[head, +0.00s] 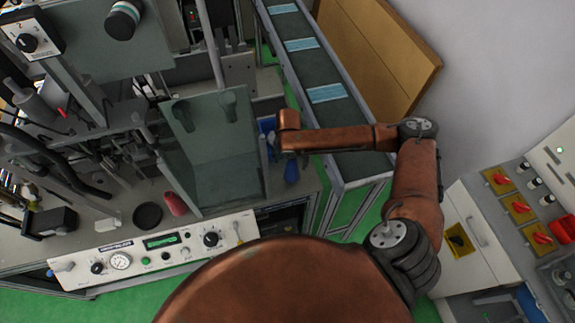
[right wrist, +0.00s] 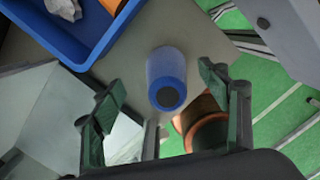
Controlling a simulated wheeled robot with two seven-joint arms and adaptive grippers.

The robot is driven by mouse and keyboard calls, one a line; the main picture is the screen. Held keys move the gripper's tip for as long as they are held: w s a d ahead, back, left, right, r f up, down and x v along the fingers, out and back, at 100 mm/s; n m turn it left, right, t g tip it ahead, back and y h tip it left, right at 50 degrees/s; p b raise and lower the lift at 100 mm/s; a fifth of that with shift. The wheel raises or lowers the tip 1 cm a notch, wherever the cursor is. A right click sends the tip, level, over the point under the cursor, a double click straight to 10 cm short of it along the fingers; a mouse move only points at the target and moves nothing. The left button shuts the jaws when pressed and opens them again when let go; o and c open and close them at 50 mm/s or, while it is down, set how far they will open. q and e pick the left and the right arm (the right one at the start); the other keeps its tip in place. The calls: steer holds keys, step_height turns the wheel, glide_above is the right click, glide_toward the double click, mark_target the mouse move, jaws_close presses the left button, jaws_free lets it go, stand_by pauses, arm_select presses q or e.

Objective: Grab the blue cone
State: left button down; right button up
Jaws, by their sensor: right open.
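The blue cone (right wrist: 167,72) stands on the grey bench top in the right wrist view, with a dark round end facing the camera. In the right wrist view my right gripper (right wrist: 160,88) is open, with one dark finger to either side of the cone in the picture. I cannot tell how much depth is between them. Nothing is held. My left gripper is not in view.
A blue tray (right wrist: 82,52) with a grey piece and an orange piece lies beside the cone. A clear panel (head: 213,150) stands left of it. A conveyor (head: 330,93) with light-blue masks runs to the right. Green floor shows past the bench edge.

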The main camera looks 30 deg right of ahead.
mark_target(292, 170)
steer(key=shift+s+d+f, duration=0.25)
steer(key=shift+s+f, duration=0.4)
steer(key=shift+s, duration=0.05)
steer(key=f, duration=0.2)
steer(key=shift+w+f+p, duration=0.35)
steer(key=shift+w, duration=0.05)
steer(key=shift+w+d+f, duration=0.15)
steer(key=shift+w+f, duration=0.05)
steer(key=shift+f, duration=0.9)
steer(key=shift+s, duration=0.1)
steer(key=shift+f, duration=0.1)
steer(key=shift+c, duration=1.2)
steer(key=c, duration=1.1)
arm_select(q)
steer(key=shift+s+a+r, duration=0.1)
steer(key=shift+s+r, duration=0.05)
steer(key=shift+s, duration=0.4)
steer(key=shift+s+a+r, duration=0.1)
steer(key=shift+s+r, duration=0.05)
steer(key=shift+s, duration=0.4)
arm_select(e)
steer(key=shift+c, duration=0.6)
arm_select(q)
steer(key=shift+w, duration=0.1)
